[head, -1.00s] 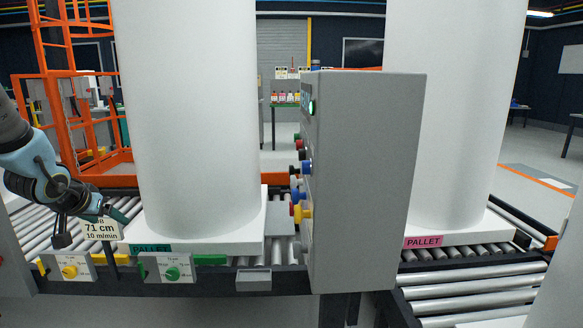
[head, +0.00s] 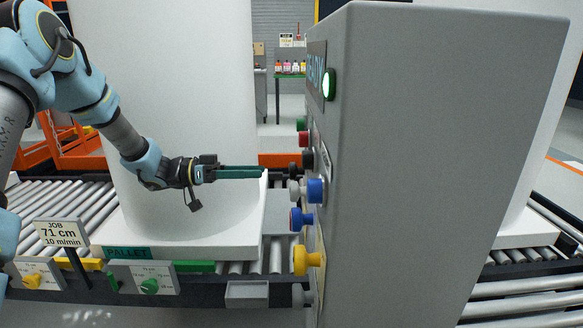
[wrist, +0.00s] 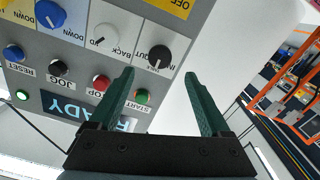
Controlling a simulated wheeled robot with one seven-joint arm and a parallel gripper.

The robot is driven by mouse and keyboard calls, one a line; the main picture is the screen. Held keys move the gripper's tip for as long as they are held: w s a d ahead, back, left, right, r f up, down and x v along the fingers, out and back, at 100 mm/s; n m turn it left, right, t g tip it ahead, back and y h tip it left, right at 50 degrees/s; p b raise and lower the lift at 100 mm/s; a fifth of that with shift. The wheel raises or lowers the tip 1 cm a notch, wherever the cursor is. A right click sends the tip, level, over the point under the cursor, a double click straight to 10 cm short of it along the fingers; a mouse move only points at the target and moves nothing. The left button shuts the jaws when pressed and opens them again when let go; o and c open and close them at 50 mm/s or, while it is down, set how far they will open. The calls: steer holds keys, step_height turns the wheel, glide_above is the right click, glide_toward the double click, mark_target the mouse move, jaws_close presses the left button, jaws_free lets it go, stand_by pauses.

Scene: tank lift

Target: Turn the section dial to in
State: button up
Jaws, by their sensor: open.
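The grey control cabinet (head: 430,150) stands right of my gripper (head: 262,172), its dial face turned left and seen edge-on. My gripper is open and empty, its teal fingers pointing right at that face with a gap. In the wrist view the panel appears upside down. A black dial (wrist: 159,53) lies ahead of the fingertips (wrist: 159,74), apart from them. A white dial (wrist: 107,34) labelled BACK and a blue dial (wrist: 50,14) labelled DOWN are to its left. No label reading "section" is legible, so I cannot tell which dial it is.
Green START (wrist: 141,96), red STOP (wrist: 100,82), black JOG (wrist: 60,68) and blue RESET (wrist: 14,54) buttons sit near the dials. A yellow knob (head: 306,260) protrudes lower down. A white tank (head: 170,80) on a pallet (head: 180,240) stands behind my arm.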

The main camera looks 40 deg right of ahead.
mark_target(291, 171)
steer(key=p+x, duration=0.2)
steer(key=x, duration=0.7)
steer(key=shift+s+d, duration=0.1)
steer(key=shift+d, duration=0.05)
jaws_close()
stand_by(0.4)
